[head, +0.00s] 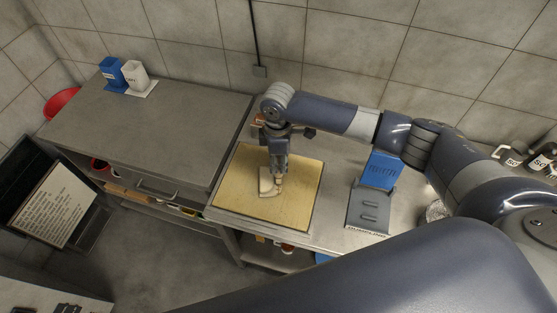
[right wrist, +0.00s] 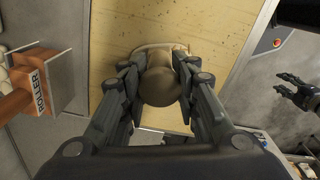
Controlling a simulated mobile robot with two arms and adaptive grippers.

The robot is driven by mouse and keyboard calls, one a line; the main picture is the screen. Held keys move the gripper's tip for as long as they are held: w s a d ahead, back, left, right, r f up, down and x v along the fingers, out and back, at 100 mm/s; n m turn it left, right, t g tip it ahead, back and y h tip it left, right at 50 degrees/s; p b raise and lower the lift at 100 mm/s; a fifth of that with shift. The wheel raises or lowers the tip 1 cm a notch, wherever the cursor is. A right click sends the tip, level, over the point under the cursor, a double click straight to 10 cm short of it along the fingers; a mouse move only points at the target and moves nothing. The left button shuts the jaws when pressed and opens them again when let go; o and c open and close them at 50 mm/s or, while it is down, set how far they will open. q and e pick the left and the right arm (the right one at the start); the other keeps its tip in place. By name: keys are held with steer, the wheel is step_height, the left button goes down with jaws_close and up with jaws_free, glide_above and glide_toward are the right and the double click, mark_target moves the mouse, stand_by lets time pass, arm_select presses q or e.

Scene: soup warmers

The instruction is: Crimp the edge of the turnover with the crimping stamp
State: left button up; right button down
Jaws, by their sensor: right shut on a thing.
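The pale turnover (head: 267,188) lies on the wooden board (head: 304,178), partly hidden by my right gripper (head: 278,177). In the right wrist view, my right gripper (right wrist: 160,82) is shut on the crimping stamp (right wrist: 160,90), whose round brown end faces the camera. The stamp is above the turnover's edge; I cannot tell whether it touches. Only a pale rim of the turnover (right wrist: 146,48) shows behind the stamp there. My left gripper (right wrist: 297,94) is at the right of the right wrist view, away from the board, its fingers apart and empty.
A holder labelled ROLLER (right wrist: 42,82) stands beside the board in the right wrist view. A blue and grey stand (head: 372,206) is right of the board. The steel counter at left is mostly clear, with blue and white containers (head: 134,75) at its back.

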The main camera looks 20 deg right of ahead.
steer(key=shift+f, duration=0.4)
stand_by(0.8)
step_height(320, 180, up, 3)
steer(key=shift+f+p, duration=0.2)
steer(key=shift+p, duration=1.05)
steer(key=shift+r+p, duration=0.85)
steer(key=shift+r, duration=2.4)
